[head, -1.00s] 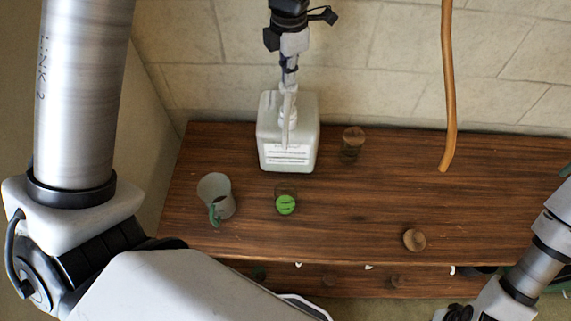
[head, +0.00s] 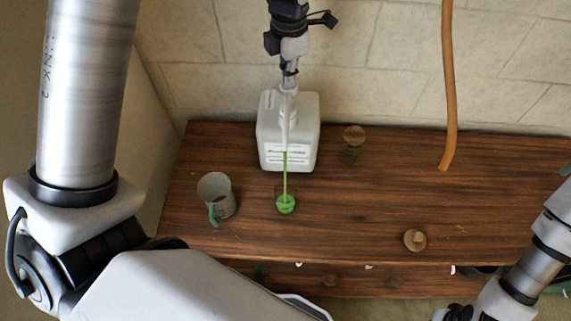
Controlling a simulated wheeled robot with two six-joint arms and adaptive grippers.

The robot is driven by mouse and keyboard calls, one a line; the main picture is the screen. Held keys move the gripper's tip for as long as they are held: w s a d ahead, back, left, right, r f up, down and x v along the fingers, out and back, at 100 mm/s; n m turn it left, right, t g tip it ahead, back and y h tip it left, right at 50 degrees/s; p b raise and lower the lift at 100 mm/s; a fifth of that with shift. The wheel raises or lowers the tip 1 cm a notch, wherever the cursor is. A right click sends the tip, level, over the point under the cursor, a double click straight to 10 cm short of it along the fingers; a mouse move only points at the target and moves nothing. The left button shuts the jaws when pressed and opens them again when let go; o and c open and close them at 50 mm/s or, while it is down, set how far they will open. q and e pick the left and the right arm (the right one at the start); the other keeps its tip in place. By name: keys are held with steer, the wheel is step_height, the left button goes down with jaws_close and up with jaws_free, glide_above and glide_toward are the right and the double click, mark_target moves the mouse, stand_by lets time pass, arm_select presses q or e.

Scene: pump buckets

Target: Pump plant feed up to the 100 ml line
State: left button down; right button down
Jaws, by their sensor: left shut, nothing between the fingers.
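A white pump bottle (head: 287,133) with a printed label stands at the back of the wooden shelf top. My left gripper (head: 289,46) is shut and empty, above the bottle at its pump head. A green stream runs from the pump's white spout down into a small clear glass (head: 285,203) in front of the bottle. The glass holds green liquid. Its measuring lines are too small to read. My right gripper (head: 456,313) is at the bottom right edge, only partly in view, away from the bottle.
A grey mug (head: 215,197) with a green handle stands left of the glass. A cork-topped jar (head: 353,138) stands right of the bottle, another cork lid (head: 414,240) near the front edge. An orange hose (head: 448,90) hangs at right. The right middle of the shelf top (head: 480,200) is clear.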

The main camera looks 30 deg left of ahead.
arm_select(q)
steer(key=shift+f+b, duration=0.65)
steer(key=shift+f, duration=1.15)
steer(key=shift+r, duration=0.1)
step_height(320, 180, up, 5)
steer(key=p, duration=0.5)
